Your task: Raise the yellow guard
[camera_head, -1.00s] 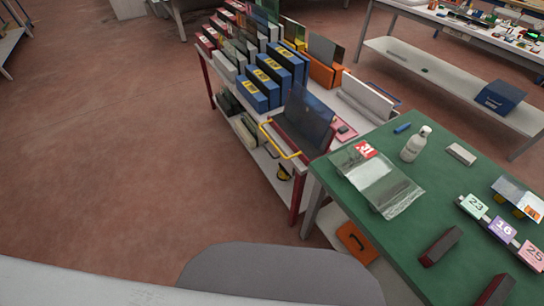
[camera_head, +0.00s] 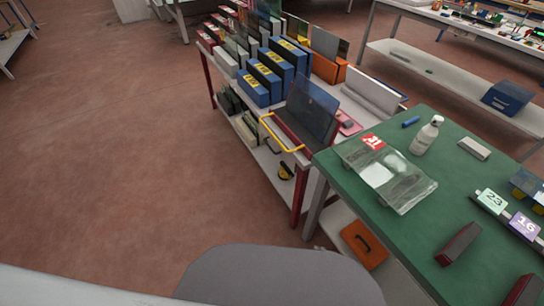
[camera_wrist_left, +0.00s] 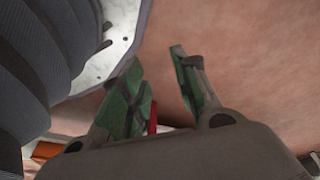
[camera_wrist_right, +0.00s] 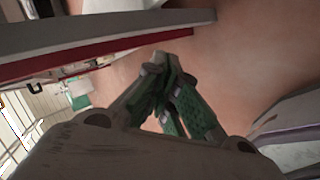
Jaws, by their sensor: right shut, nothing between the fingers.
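I do not see a yellow guard that I can be sure of in any view. The only long yellow piece is a bent yellow bar (camera_head: 280,135) at the near end of the loaded trolley, and it looks like the trolley's handle. My left gripper (camera_wrist_left: 155,62) shows in the left wrist view with its green-padded fingers apart and nothing between them, above the reddish floor. My right gripper (camera_wrist_right: 168,72) shows in the right wrist view with its fingers together and empty. Neither gripper can be made out in the head view.
The trolley (camera_head: 297,195) carries blue boxes (camera_head: 268,75) and upright panes. A green-topped table (camera_head: 440,225) stands at right with a glass sheet (camera_head: 390,180), a white bottle (camera_head: 426,135) and numbered blocks (camera_head: 490,200). Open reddish floor (camera_head: 110,150) lies to the left.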

